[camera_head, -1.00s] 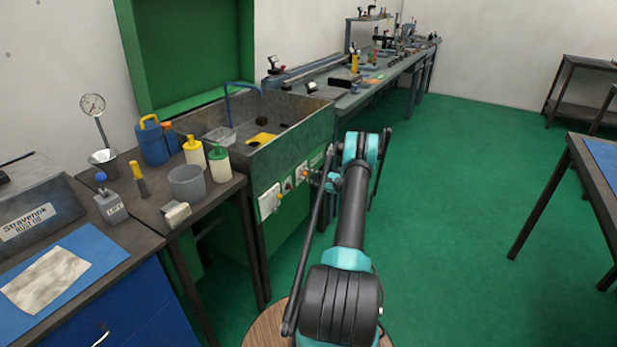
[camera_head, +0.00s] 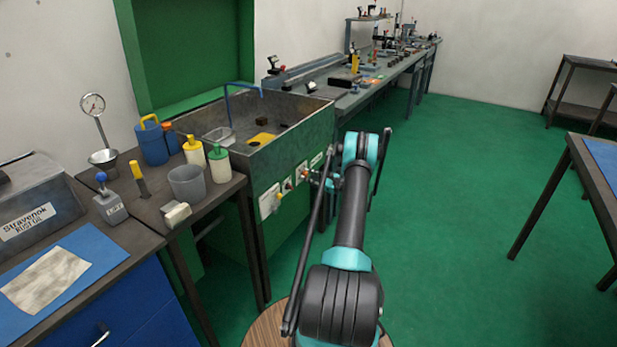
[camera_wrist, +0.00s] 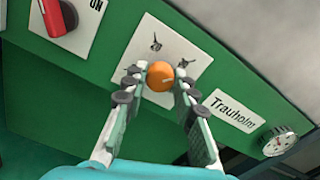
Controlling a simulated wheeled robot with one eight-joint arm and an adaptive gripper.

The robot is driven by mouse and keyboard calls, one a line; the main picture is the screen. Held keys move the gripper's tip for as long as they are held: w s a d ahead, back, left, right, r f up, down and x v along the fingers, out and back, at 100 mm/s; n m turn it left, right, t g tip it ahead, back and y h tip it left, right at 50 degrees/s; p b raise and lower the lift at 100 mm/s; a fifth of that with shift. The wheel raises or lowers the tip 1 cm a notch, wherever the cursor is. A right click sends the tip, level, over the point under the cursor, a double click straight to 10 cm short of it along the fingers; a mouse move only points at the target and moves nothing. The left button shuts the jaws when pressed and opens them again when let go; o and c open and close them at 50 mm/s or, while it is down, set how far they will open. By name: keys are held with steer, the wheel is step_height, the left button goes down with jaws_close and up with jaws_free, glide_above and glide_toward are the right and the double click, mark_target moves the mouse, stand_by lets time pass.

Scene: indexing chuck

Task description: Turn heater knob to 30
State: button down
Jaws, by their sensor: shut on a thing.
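The heater knob (camera_wrist: 161,76) is a round orange knob with a pale pointer mark, on a white plate (camera_wrist: 190,48) on the green front of the wash tank. The plate's printed marks are too small to read. My gripper (camera_wrist: 160,84) is shut on the knob, with one finger on each side of it in the wrist view. In the head view the tank's front panel shows left of my gripper (camera_head: 318,180), and my arm hides part of it.
A red switch (camera_wrist: 58,14) marked ON sits left of the knob. The wash tank (camera_head: 290,150) stands beside a bench with bottles. Green floor is open at right.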

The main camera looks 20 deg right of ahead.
steer(key=c, duration=1.2)
jaws_free()
steer(key=shift+d, duration=0.1)
steer(key=v, duration=1.2)
